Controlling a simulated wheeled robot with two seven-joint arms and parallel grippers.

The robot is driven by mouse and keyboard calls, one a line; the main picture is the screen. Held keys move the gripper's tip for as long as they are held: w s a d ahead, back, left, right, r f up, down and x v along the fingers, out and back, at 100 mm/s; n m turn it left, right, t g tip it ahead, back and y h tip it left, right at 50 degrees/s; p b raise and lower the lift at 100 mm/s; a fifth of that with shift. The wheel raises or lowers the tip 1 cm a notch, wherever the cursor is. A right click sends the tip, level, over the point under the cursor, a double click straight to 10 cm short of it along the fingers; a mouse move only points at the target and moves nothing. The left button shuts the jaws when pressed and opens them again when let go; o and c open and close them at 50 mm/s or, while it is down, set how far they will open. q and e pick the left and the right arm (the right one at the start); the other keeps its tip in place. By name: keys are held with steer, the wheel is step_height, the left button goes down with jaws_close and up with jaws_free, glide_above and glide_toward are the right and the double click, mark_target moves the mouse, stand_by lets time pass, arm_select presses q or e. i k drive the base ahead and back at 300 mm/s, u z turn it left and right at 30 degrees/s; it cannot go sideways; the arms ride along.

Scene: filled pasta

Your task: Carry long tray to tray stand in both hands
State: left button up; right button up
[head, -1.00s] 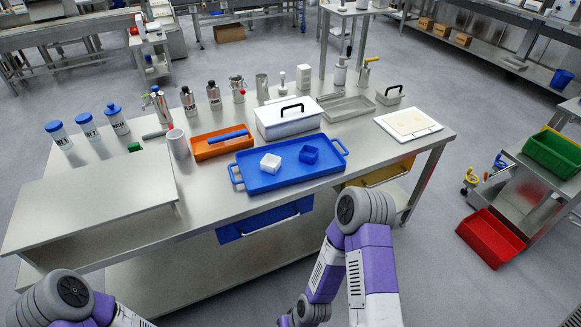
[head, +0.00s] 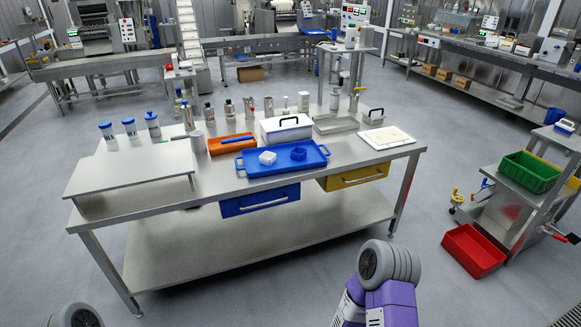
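A long blue tray (head: 285,166) with a handle at each end lies on the metal worktable (head: 225,184), near its front edge. A small white square box (head: 267,158) and a small blue square box (head: 299,153) sit in it. A low, raised metal platform (head: 130,180) stands at the table's left end; I cannot tell whether it is the tray stand. Only upper parts of my two arms show at the bottom of the head view, short of the table. Both grippers are out of view, and nothing touches the tray.
An orange tray (head: 228,149) and a white lidded box (head: 284,134) stand behind the blue tray. Blue-lidded jars (head: 129,127) stand at the back left. Floor before the table is clear.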

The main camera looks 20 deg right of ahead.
mark_target(133, 163)
steer(key=z, duration=0.6)
steer(key=i, duration=0.75)
steer(key=z, duration=0.55)
steer(key=i, duration=0.9)
steer(key=u, duration=0.45)
